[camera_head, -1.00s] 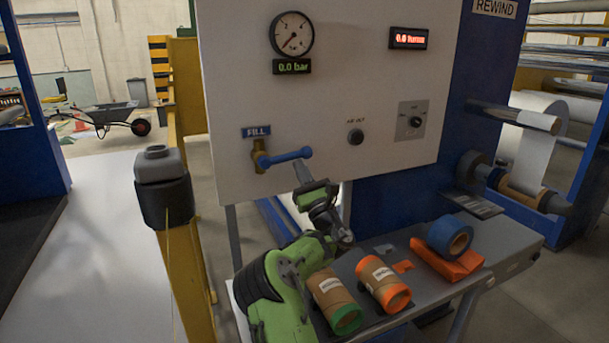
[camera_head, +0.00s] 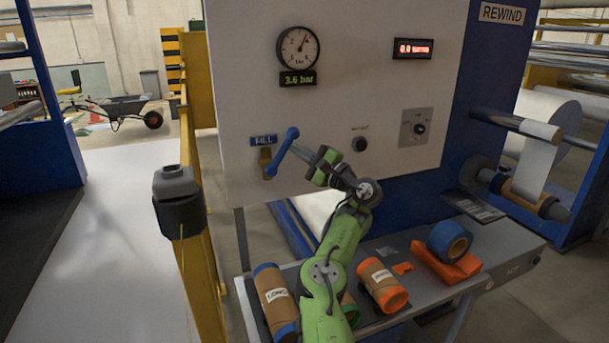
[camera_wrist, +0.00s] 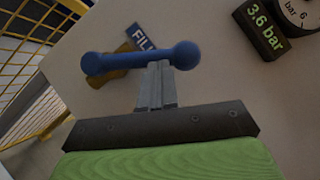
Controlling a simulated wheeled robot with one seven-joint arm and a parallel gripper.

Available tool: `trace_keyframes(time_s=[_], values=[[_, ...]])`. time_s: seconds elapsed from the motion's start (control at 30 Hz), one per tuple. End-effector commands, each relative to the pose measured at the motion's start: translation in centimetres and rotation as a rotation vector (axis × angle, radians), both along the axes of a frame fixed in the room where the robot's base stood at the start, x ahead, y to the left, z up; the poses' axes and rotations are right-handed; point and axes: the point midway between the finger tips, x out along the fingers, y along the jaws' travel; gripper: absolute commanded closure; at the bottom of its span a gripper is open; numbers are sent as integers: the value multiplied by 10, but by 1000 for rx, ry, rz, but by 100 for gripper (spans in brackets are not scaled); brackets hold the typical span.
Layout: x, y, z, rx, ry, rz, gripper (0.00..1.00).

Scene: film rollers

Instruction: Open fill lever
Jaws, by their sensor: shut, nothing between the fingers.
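The blue fill lever (camera_head: 283,150) slants up and to the right from its brass valve (camera_head: 265,160), under the FILL label (camera_head: 262,141). In the wrist view the lever (camera_wrist: 135,60) lies across the tips of my gripper (camera_wrist: 158,68), close to its round end knob. My gripper (camera_head: 296,149) is shut with nothing between the fingers, beside the lever on its right. The tips look against the lever, but contact is not certain. The display (camera_head: 299,79) reads 3.6 bar, and the dial gauge (camera_head: 298,46) needle points up and right.
A yellow post (camera_head: 205,280) with a dark cap stands left of the panel.

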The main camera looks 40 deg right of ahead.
Motion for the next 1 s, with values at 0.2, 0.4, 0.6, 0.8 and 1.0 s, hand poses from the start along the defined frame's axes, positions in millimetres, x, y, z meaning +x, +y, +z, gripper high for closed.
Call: trace_keyframes(time_s=[0.2,0.4,0.6,0.8,1.0], values=[[4,12,17,-191,57,1,100],[7,23,25,-339,100,1,100],[10,32,29,-446,131,0,100],[11,37,30,-505,146,0,100],[12,38,30,-527,152,0,100]])
